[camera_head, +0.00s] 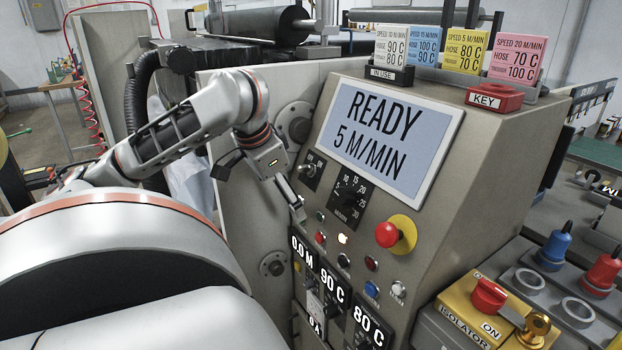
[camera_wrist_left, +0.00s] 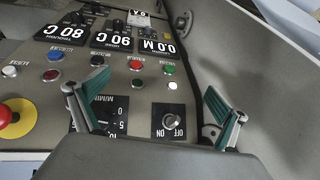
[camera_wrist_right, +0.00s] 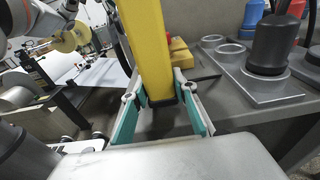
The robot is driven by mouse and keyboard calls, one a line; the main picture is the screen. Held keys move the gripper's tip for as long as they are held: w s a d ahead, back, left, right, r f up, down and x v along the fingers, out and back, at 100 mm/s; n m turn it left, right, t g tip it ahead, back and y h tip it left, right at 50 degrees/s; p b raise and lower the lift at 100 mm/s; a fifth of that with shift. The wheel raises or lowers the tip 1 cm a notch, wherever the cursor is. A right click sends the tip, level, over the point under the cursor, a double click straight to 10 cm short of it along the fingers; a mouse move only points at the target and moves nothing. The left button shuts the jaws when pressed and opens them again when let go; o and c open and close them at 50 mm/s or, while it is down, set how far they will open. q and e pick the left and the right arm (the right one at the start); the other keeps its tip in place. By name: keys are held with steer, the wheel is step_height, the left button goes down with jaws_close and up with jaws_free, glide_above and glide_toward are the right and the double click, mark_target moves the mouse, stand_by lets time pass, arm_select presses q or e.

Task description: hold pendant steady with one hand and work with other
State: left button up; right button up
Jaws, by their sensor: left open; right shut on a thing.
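My right gripper (camera_wrist_right: 158,98) is shut on the yellow pendant (camera_wrist_right: 145,45), which stands between its green-padded fingers in the right wrist view. The pendant's face is not visible, and the head view does not show this gripper. My left gripper (camera_head: 284,188) is open and empty in front of the console (camera_head: 440,240). In the left wrist view its fingers (camera_wrist_left: 152,100) are spread, with the ON/OFF switch (camera_wrist_left: 171,122) and speed dial (camera_wrist_left: 108,115) beyond them. The console screen (camera_head: 390,135) reads READY, 5 M/MIN. Readouts show 0.0 M, 90 C (camera_head: 333,287) and 80 C (camera_head: 370,330).
A red stop button (camera_head: 388,234) and several small buttons lie on the panel, one lit white (camera_head: 343,239). Coloured setting cards (camera_head: 462,50) and a red KEY block (camera_head: 494,98) stand on top. A yellow isolator box (camera_head: 465,318) and blue and red plugs (camera_head: 603,272) are at right.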

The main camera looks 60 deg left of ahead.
arm_select(q)
jaws_close()
stand_by(1.4)
